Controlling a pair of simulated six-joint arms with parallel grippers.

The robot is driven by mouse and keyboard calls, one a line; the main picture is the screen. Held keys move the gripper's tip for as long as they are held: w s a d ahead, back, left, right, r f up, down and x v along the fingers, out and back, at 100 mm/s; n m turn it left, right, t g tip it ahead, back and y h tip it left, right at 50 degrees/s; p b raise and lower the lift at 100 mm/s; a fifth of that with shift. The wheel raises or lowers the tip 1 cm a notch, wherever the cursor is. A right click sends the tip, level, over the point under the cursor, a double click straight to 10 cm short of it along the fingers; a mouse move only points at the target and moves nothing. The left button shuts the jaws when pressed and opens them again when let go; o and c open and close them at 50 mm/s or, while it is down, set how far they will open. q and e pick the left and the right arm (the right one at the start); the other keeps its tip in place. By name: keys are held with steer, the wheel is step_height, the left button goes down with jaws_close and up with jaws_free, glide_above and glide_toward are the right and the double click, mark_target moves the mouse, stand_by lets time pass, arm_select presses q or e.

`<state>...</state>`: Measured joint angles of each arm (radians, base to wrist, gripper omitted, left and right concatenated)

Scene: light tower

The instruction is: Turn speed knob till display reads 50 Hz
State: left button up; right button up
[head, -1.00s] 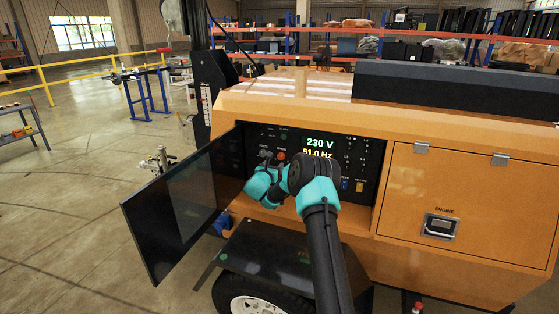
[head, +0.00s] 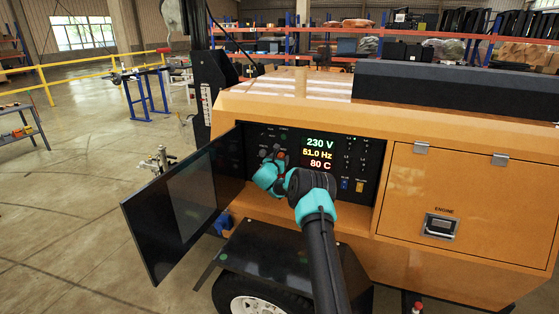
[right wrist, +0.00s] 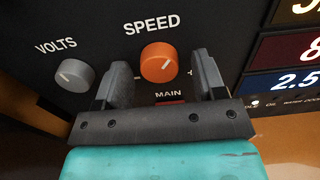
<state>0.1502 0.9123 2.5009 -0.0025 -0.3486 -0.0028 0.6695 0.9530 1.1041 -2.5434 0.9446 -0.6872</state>
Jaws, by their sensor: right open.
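The display (head: 318,153) reads 230 V, 51.0 Hz and 80 C. My right gripper (right wrist: 162,78) is open, with one finger on each side of the knob in the right wrist view. Gaps show between the fingers and the knob there. In the head view my right gripper (head: 272,164) is at the panel and covers part of it. My left gripper is not in view.
A grey VOLTS knob (right wrist: 74,75) sits left of the SPEED knob, and a MAIN label (right wrist: 168,95) is below it. The dark panel door (head: 172,205) hangs open at the left. The orange cabinet (head: 470,190) surrounds the panel opening.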

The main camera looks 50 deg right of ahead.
steer(key=shift+c, duration=0.5)
steer(key=c, duration=0.8)
steer(key=shift+n, duration=3.9)
steer(key=o, duration=0.9)
